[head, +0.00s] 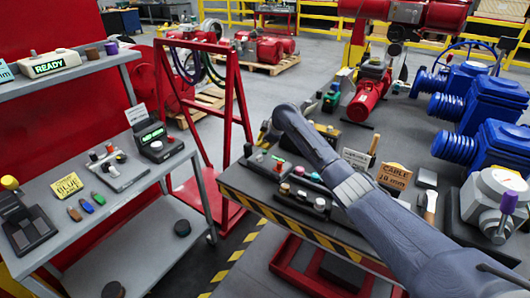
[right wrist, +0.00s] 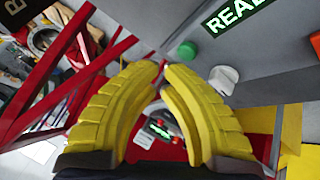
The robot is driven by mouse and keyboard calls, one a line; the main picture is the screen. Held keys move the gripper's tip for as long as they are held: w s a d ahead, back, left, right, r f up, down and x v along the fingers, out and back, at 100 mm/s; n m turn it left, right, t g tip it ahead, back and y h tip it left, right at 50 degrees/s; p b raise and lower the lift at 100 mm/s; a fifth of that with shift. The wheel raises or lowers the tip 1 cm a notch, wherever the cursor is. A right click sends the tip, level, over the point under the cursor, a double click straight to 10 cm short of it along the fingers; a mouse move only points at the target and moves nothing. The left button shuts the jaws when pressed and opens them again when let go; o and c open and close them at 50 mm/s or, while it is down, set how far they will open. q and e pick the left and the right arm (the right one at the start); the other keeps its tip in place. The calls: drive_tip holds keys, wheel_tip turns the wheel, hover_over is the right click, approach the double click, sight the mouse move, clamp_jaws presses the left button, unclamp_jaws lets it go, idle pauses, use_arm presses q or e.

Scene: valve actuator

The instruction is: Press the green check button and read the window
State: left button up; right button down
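In the right wrist view a round green button (right wrist: 187,51) stands on a grey surface beside a dark window with bright lettering (right wrist: 234,14), cut off at the frame edge and reading "REA…". In the head view a pale box with a green "READY" window (head: 48,67) sits on the upper left shelf. A dark unit with a green-lit window (head: 152,136) stands on the shelf below; its text is too small to read. My right gripper's yellow fingers (right wrist: 161,68) are nearly together and empty, apart from the green button. My left gripper is out of view.
A white knob (right wrist: 224,79) is near the green button. A red frame (head: 205,110) stands between the left shelves and the striped-edge workbench (head: 290,225).

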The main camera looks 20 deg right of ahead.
drive_tip(key=shift+f, duration=0.9)
idle(1.0)
drive_tip(key=shift+r, duration=0.95)
drive_tip(key=shift+r, duration=2.5)
